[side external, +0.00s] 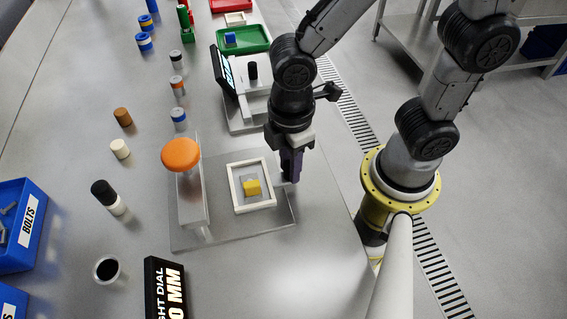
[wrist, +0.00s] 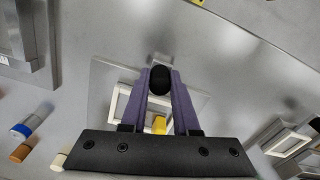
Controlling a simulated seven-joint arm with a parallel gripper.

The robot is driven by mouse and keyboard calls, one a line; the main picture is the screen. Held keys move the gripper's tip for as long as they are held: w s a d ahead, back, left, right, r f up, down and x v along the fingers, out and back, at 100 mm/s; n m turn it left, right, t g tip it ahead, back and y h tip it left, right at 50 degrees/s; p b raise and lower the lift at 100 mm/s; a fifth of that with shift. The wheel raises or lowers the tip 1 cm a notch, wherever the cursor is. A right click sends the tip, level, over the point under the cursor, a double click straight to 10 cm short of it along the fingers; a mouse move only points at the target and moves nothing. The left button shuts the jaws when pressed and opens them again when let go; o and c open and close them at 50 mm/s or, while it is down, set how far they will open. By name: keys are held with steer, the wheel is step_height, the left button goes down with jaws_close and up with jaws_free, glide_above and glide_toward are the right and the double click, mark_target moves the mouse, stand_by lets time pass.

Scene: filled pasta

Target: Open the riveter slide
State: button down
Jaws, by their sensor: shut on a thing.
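A station with a grey base plate (side external: 262,224) stands on the table in the side view, with an upright frame topped by an orange knob (side external: 181,154). My gripper (side external: 290,178) points down at the plate's right edge. In the wrist view its purple fingers are shut on a black round knob (wrist: 160,79), apparently the slide's handle.
Another station with a black post (side external: 252,71) stands behind, near a green tray (side external: 243,40). Several small cylinders stand left of the stations. A blue bolts bin (side external: 28,226) is at the far left and a black sign (side external: 165,287) in front. The table's right edge is close to my gripper.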

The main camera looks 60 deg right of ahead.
steer(key=shift+w+a, duration=0.1)
steer(key=shift+w, duration=0.05)
steer(key=c, duration=0.7)
jaws_free()
steer(key=shift+o, duration=0.2)
steer(key=shift+r, duration=0.1)
step_height(320, 180, up, 14)
steer(key=s+d+m+t, duration=0.3)
steer(key=d+m+t, duration=0.2)
steer(key=d+m, duration=0.7)
steer(key=d, duration=0.3)
steer(key=shift+f+t, duration=0.25)
steer(key=shift+t, duration=0.05)
